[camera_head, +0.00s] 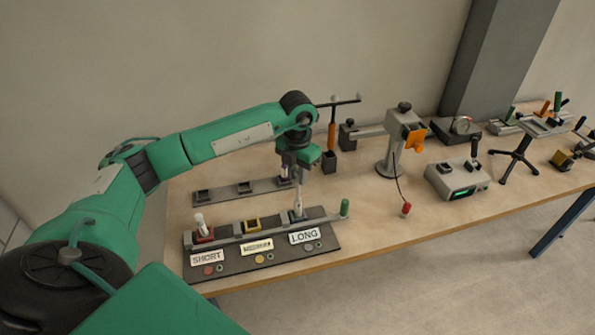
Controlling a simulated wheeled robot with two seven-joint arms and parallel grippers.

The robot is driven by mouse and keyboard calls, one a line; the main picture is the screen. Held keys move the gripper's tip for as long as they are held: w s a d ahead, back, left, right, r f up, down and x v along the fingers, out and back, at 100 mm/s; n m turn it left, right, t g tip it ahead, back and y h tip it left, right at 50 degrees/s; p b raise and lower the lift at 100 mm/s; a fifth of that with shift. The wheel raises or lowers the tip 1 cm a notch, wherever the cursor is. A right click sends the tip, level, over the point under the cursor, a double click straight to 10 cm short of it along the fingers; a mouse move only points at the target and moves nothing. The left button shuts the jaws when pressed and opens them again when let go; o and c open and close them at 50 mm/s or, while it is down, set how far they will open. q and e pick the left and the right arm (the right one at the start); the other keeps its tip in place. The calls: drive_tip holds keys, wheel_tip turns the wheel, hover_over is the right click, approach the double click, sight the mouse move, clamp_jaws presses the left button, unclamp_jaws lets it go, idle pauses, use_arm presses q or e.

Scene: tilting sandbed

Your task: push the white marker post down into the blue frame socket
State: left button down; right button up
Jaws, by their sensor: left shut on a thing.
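My left gripper (298,188) points straight down over the LONG end of the dark board (222,262). It is shut on a pale, slim post (298,205), the white marker post, which looks upright. The post's lower end meets the socket (299,216) behind the LONG label. This socket's frame looks grey-blue and is small and partly hidden, so I cannot tell how deep the post sits. My right gripper is not in view.
A grey rack (240,190) lies behind the board. A green-handled lever (345,207) stands at the board's right end. Further right are a grey stand with an orange part (414,136), a red-tipped cable (405,209) and a grey box (459,180). The front right tabletop is clear.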

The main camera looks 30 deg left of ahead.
use_arm(q)
drive_tip(key=shift+f, duration=0.4)
drive_tip(key=c, duration=1.2)
unclamp_jaws()
drive_tip(key=shift+r+b, duration=0.3)
drive_tip(key=shift+r, duration=0.05)
wheel_tip(320, 180, up, 13)
drive_tip(key=shift+r+b, duration=0.1)
drive_tip(key=shift+b, duration=1.15)
